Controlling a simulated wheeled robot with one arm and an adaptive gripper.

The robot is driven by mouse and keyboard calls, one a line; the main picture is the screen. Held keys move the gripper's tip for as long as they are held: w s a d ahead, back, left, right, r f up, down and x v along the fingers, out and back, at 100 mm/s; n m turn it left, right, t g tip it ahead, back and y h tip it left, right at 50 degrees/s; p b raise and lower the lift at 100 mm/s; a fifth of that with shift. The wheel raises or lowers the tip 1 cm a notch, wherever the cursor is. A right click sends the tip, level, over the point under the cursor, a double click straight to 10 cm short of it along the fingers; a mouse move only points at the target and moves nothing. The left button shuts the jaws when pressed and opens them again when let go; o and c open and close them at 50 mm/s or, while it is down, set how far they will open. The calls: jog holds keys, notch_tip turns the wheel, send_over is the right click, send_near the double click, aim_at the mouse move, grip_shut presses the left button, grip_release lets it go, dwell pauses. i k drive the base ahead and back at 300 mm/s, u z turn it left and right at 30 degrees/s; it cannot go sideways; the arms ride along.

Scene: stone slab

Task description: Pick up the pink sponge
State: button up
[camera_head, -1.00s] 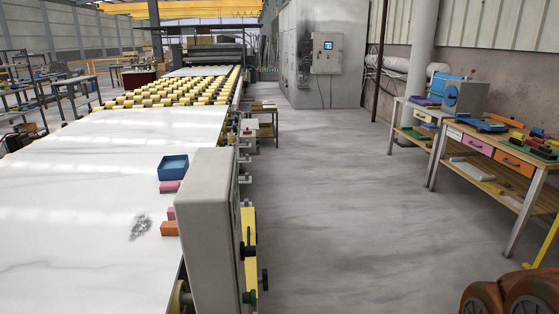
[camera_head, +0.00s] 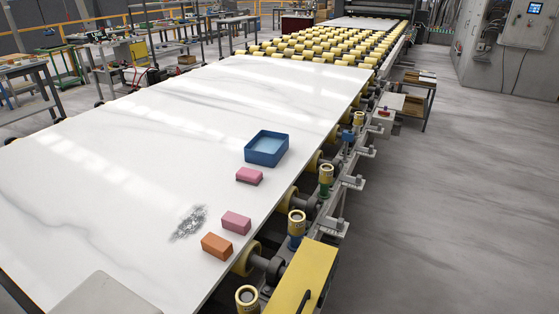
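Two pink blocks that look like sponges lie on the white stone slab (camera_head: 130,130) near its right edge. One pink sponge (camera_head: 249,175) lies just in front of a blue open tray (camera_head: 267,149). The other pink sponge (camera_head: 236,222) lies nearer to me, beside an orange block (camera_head: 216,246). A dark grey smudge (camera_head: 188,223) marks the slab left of the nearer pink sponge. My gripper is not in view.
Yellow rollers and metal brackets (camera_head: 325,180) run along the slab's right edge. A yellow panel (camera_head: 303,281) stands at the lower right, and a grey box top (camera_head: 101,297) shows at the lower left. The floor on the right (camera_head: 460,200) is clear.

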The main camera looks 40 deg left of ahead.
aim_at(253, 177)
jog(key=i, duration=2.7)
jog(key=u, duration=2.2)
jog(key=i, duration=1.05)
jog(key=u, duration=2.95)
